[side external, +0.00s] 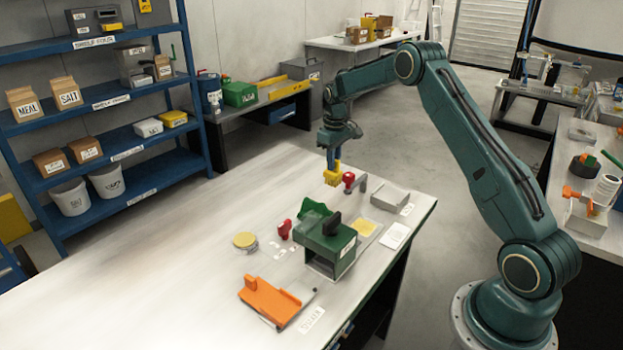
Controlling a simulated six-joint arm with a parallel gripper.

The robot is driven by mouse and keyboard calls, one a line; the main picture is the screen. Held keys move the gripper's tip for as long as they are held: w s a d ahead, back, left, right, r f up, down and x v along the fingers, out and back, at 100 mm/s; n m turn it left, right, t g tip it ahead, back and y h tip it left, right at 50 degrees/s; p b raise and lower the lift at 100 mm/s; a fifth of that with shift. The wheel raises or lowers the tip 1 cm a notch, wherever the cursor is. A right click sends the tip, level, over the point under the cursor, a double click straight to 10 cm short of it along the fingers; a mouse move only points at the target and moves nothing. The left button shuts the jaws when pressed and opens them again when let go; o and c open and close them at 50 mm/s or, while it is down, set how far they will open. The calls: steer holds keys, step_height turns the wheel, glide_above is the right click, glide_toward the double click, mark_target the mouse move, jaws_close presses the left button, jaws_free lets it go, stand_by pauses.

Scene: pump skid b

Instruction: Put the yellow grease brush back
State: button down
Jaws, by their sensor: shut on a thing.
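My gripper (334,163) points down above the back part of the workbench, at the end of my teal arm. A yellow piece (332,179), which looks like the grease brush, is at its tip, and the gripper is shut on it. The fingers and the brush's bristles are too small to make out. The brush is just left of a red-knobbed grey part (349,180); I cannot tell whether they touch. I cannot tell which place on the bench belongs to the brush.
On the workbench (150,270) are a green box (330,248) with a black handle, a red part (284,230), a yellow-topped tin (245,241), an orange holder (270,301) and a grey block (390,198). The bench's left side is clear. Blue shelves (107,103) stand behind.

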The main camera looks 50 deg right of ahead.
mark_target(333, 173)
steer(key=shift+f, duration=2.1)
steer(key=shift+f, duration=0.15)
steer(key=c, duration=1.4)
jaws_free()
steer(key=shift+o, duration=0.2)
step_height(333, 173, up, 12)
steer(key=shift+f, duration=0.15)
steer(key=shift+r, duration=0.3)
